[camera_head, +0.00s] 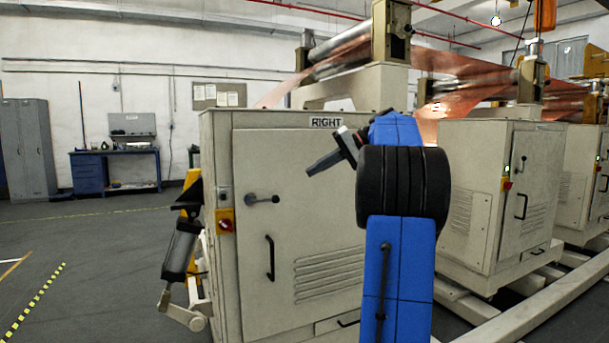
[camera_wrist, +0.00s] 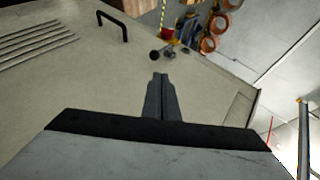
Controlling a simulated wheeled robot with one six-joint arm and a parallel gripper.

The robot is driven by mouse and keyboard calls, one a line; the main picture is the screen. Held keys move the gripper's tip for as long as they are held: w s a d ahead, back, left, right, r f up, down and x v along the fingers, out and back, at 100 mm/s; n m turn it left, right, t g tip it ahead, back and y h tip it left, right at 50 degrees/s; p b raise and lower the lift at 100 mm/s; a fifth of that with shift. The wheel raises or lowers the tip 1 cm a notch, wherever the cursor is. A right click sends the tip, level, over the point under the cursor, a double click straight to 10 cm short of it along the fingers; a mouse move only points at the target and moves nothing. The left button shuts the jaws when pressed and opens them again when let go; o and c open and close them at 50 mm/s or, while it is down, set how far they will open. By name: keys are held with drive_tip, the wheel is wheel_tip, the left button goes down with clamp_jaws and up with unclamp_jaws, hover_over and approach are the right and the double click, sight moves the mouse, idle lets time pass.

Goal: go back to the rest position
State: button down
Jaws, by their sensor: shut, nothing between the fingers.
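My gripper (camera_head: 311,171) is in front of the upper part of a beige cabinet (camera_head: 340,230) labelled RIGHT, at the end of my blue arm. Its dark fingers point to the left and slightly down in the head view. In the wrist view my gripper (camera_wrist: 160,78) shows its two fingers together, with nothing between them. The cabinet door fills much of the wrist view behind the fingers. I cannot tell the exact gap between fingertips and door.
Copper foil (camera_head: 465,68) runs over rollers above. More beige cabinets (camera_head: 497,190) stand at right. A blue workbench (camera_head: 105,170) is far left; the floor there is open.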

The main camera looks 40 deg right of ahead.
drive_tip(key=shift+s+d+r, duration=0.2)
drive_tip(key=shift+s+d, duration=0.15)
idle(0.4)
drive_tip(key=s+a+f+g+h, duration=0.1)
drive_tip(key=s+a+f, duration=0.25)
drive_tip(key=a, duration=0.55)
drive_tip(key=s+a+f+n+g+h, duration=0.1)
drive_tip(key=s+a+f, duration=0.1)
drive_tip(key=a+f, duration=0.5)
drive_tip(key=s+a+f+g+h, duration=0.1)
drive_tip(key=s+a+f+g, duration=0.15)
drive_tip(key=a, duration=0.85)
drive_tip(key=s+a+f+n+h, duration=0.2)
drive_tip(key=s+a+f, duration=0.3)
drive_tip(key=s+f, duration=0.5)
drive_tip(key=s+a+f+n+h, duration=0.2)
drive_tip(key=s+a+f+h, duration=0.1)
drive_tip(key=s+f, duration=0.8)
drive_tip(key=shift+a+f+n+t, duration=0.45)
drive_tip(key=shift+a+f, duration=0.3)
drive_tip(key=shift+a, duration=0.1)
drive_tip(key=c, duration=2.5)
unclamp_jaws()
